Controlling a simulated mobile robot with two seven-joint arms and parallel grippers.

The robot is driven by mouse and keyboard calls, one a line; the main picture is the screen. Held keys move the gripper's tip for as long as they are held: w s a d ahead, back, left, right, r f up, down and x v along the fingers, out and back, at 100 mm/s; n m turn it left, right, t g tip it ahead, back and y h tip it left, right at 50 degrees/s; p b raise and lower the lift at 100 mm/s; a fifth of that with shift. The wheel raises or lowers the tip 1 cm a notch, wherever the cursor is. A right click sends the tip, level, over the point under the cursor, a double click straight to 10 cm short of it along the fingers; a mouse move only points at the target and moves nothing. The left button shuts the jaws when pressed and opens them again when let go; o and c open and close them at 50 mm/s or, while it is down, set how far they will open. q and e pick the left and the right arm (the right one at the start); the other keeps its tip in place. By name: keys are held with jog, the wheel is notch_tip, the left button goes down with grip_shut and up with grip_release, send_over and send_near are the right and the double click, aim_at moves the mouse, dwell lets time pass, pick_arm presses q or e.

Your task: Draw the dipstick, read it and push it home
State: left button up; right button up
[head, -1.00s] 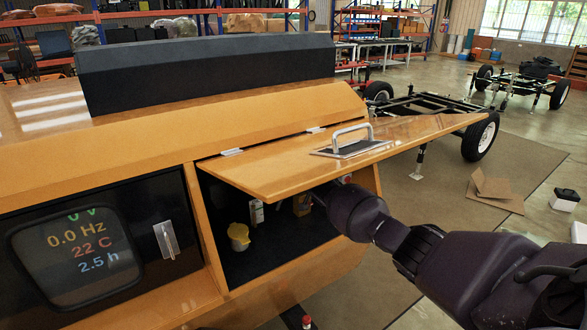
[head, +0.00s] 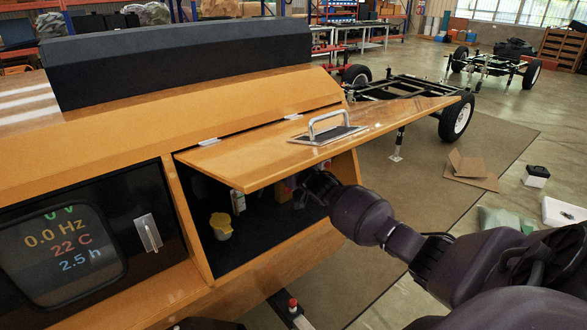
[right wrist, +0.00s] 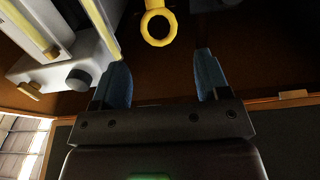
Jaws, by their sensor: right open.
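In the right wrist view a yellow ring handle (right wrist: 145,27), which looks like the dipstick's, hangs at the top centre on a short stem. My right gripper (right wrist: 162,75) is open, with its two blue fingers below the ring in the picture, one to each side. Nothing is between the fingers and they are apart from the ring. In the head view my right gripper (head: 312,188) reaches in under the raised orange flap (head: 260,150) of the open bay. The dipstick cannot be made out there. My left gripper is not in view.
A display panel (head: 65,255) with a metal latch (head: 148,233) is to the left. The flap with its handle (head: 335,124) overhangs my right gripper.

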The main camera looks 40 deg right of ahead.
jog(key=shift+s, duration=1.75)
jog(key=s+a+f+n+g, duration=0.1)
jog(key=s+a+f+n, duration=0.1)
jog(key=s+a+f, duration=0.35)
jog(key=s+a+f+n+g, duration=0.1)
jog(key=s+a+f+n, duration=0.15)
jog(key=s+a, duration=0.5)
jog(key=s+a+f+m+g, duration=0.1)
jog(key=s+a+f, duration=0.1)
jog(key=s+f, duration=0.2)
jog(key=s+a+f+m+g, duration=0.1)
jog(key=s+a+f, duration=0.2)
jog(key=s, duration=0.7)
jog(key=s+a+f+m+g, duration=0.1)
jog(key=s+a+f+g, duration=0.1)
jog(key=s, duration=0.6)
notch_tip(320, 180, down, 3)
jog(key=shift+a+r, duration=0.2)
jog(key=shift+a, duration=0.35)
